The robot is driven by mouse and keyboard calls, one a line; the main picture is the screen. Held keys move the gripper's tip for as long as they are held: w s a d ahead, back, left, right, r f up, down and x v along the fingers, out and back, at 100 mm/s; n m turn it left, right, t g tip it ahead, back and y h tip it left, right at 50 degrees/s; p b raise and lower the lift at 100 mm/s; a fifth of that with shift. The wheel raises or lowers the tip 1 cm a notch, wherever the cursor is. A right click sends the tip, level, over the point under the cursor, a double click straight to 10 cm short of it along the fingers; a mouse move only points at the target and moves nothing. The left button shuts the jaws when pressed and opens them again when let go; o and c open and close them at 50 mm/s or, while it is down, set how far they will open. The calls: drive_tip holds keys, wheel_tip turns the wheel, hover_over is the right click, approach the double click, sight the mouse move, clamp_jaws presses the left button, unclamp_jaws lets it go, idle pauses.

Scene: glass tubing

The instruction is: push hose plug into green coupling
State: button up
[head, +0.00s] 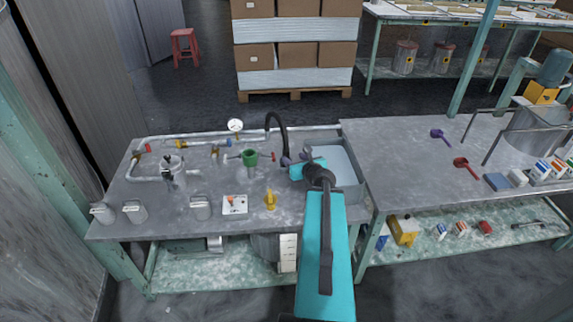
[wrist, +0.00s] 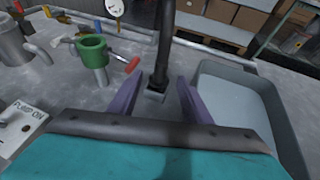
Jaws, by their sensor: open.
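The green coupling (head: 250,158) stands upright on a grey stem on the left bench, left of my gripper (head: 292,160). In the wrist view the coupling (wrist: 93,50) is an open-topped green cup at upper left. A black hose (head: 281,125) arches behind the gripper. In the wrist view the hose (wrist: 164,45) runs down to a small dark fitting (wrist: 156,95), perhaps the plug, between the purple fingers of my gripper (wrist: 157,92). The fingers are apart, with visible gaps on both sides of it. I cannot tell exactly how deep it sits between them.
A red-handled lever (wrist: 131,65) sticks out beside the coupling. A pressure gauge (head: 235,126) and pipes stand at the back. A grey sink (head: 347,160) lies right of my gripper. A yellow fitting (head: 270,200) and a pump switch panel (head: 235,204) sit in front.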

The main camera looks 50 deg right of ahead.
sight(287, 152)
drive_tip(key=shift+f+b, duration=0.2)
drive_tip(key=shift+b, duration=0.1)
drive_tip(key=b+x, duration=0.1)
drive_tip(key=x, duration=0.3)
drive_tip(key=shift+w+d+r, duration=0.15)
drive_tip(key=shift+r, duration=0.05)
drive_tip(key=shift+x, duration=0.8)
drive_tip(key=shift+f, duration=0.1)
drive_tip(key=shift+x, duration=2.55)
drive_tip(key=shift+d, duration=0.15)
drive_tip(key=shift+c, duration=0.3)
clamp_jaws()
